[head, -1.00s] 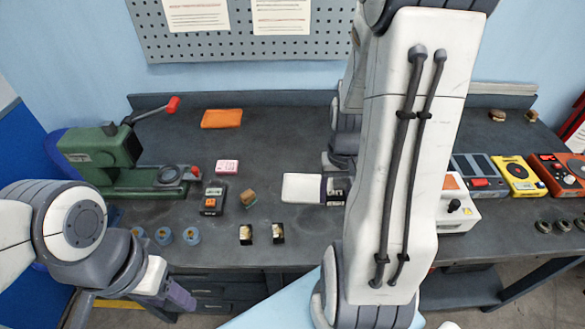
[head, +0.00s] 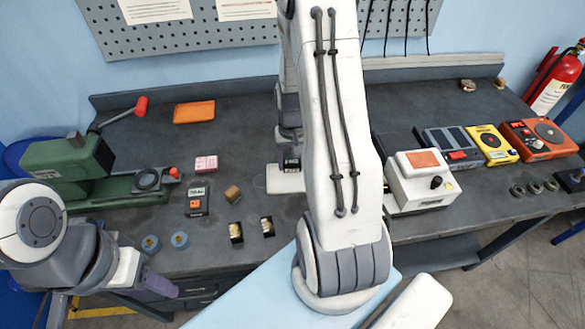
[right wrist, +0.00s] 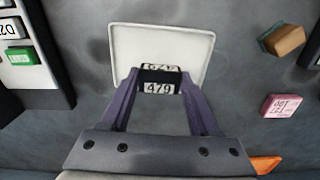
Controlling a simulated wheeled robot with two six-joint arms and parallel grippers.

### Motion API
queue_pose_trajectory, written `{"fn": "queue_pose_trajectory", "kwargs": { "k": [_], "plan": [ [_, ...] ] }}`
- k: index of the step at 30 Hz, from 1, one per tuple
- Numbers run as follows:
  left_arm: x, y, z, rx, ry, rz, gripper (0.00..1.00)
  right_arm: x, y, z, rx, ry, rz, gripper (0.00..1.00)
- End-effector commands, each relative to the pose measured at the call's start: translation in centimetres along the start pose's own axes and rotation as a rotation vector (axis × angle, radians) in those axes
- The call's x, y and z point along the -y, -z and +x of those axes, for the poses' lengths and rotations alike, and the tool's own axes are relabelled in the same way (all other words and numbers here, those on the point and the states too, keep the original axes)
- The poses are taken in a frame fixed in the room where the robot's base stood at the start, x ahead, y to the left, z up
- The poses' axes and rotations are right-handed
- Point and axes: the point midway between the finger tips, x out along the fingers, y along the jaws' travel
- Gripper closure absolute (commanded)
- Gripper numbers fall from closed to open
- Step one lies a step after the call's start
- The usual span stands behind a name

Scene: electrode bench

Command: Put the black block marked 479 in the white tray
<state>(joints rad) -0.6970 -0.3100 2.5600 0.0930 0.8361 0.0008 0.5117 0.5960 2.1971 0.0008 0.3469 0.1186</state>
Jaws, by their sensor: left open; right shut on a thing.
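The black block marked 479 (right wrist: 158,80) is between the fingers of my right gripper (right wrist: 160,76), which is shut on it. In the right wrist view the block is over the near part of the white tray (right wrist: 135,42); I cannot tell whether it touches the tray. In the head view the white tray (head: 283,183) lies mid-bench, partly hidden by my right arm, with the block (head: 291,164) at its far side. My left gripper (head: 165,288) is open and empty at the bench's front edge, far from the tray.
Left of the tray are a brown block (head: 232,193), a pink block (head: 206,163) and a small meter (head: 197,201). A green press (head: 75,170) stands at far left. A white instrument (head: 420,185) is to the right. An orange tray (head: 194,112) lies behind.

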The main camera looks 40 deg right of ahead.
Motion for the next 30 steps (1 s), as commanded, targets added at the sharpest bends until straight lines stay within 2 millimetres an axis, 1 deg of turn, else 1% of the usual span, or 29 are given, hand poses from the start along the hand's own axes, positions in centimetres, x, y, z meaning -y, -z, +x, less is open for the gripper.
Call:
{"fn": "queue_pose_trajectory", "kwargs": {
  "k": [6,9,17,21,22,24,30],
  "plan": [
    [-0.1,0.1,-0.9,0.0,0.0,0.0,0.5,0.0,-0.1,2.9,0.006,-0.001,0.0,1.0],
    [-0.1,0.1,-1.0,0.0,0.0,-0.001,0.5,0.0,-0.1,3.7,0.003,0.0,-0.001,1.0],
    [-0.1,0.1,-0.9,0.0,0.0,0.0,0.5,0.0,0.0,3.9,0.0,0.0,0.0,1.0],
    [0.0,0.0,-0.6,0.0,0.0,0.0,0.5,0.0,0.0,4.3,0.0,0.0,0.0,1.0],
    [-0.1,0.0,-0.6,0.0,0.0,0.0,0.5,0.0,-0.1,4.2,0.001,0.0,0.0,0.3],
    [-0.1,0.0,-0.7,0.0,0.0,0.0,0.5,0.0,-0.1,4.2,0.001,0.0,-0.001,0.08],
    [-0.1,0.0,-0.7,0.0,0.0,0.0,0.5,0.1,-0.1,4.2,0.001,0.0,-0.001,0.08]
  ]
}}
